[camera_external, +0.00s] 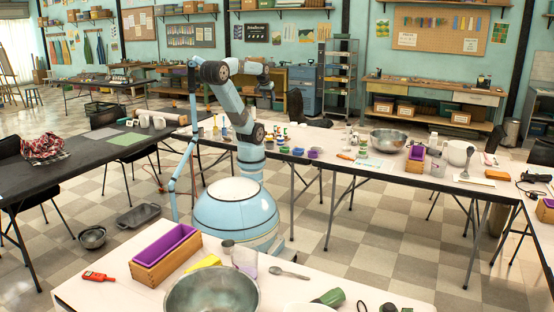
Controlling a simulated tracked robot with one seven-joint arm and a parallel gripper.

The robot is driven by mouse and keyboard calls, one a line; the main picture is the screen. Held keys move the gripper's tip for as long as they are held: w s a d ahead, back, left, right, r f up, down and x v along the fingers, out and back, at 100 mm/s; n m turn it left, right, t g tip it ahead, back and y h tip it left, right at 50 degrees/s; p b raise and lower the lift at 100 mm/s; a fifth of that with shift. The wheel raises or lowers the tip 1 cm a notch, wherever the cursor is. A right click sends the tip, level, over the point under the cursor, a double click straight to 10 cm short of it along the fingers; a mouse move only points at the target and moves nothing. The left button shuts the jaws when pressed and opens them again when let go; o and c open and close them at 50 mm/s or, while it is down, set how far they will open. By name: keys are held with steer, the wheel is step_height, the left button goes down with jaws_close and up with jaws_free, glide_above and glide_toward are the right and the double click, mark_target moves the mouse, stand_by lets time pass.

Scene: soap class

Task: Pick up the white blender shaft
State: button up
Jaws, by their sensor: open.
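My gripper (266,84) is at the end of my raised arm, above the far side of the long white table (300,136). It is small and dark here; its jaws are open, and I see nothing held in them. I cannot single out the white blender shaft with certainty. Small bottles, jars and tools stand on the long table below and right of my gripper, too small to tell apart. A slim greyish upright tool (466,160) stands near the table's right end; I cannot tell whether it is the shaft.
A metal bowl (388,141) and a white bowl (459,153) stand on the long table. A purple-lined wooden mould (416,156) is between them. The near table holds another metal bowl (212,291) and mould (165,253). A dark table (72,171) is at left.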

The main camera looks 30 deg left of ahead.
step_height(320, 180, up, 5)
steer(key=w+d+r+m+t+y, duration=0.1)
steer(key=w+d+t, duration=0.1)
steer(key=w, duration=0.6)
steer(key=w+d+r+m+t, duration=0.1)
steer(key=w+d+r, duration=0.1)
steer(key=w, duration=0.6)
steer(key=m+t+h, duration=0.2)
steer(key=m+h, duration=0.7)
steer(key=h, duration=0.7)
glide_above(347, 145)
steer(key=w, duration=0.1)
steer(key=shift+w+a+f, duration=0.1)
steer(key=shift+f, duration=20.25)
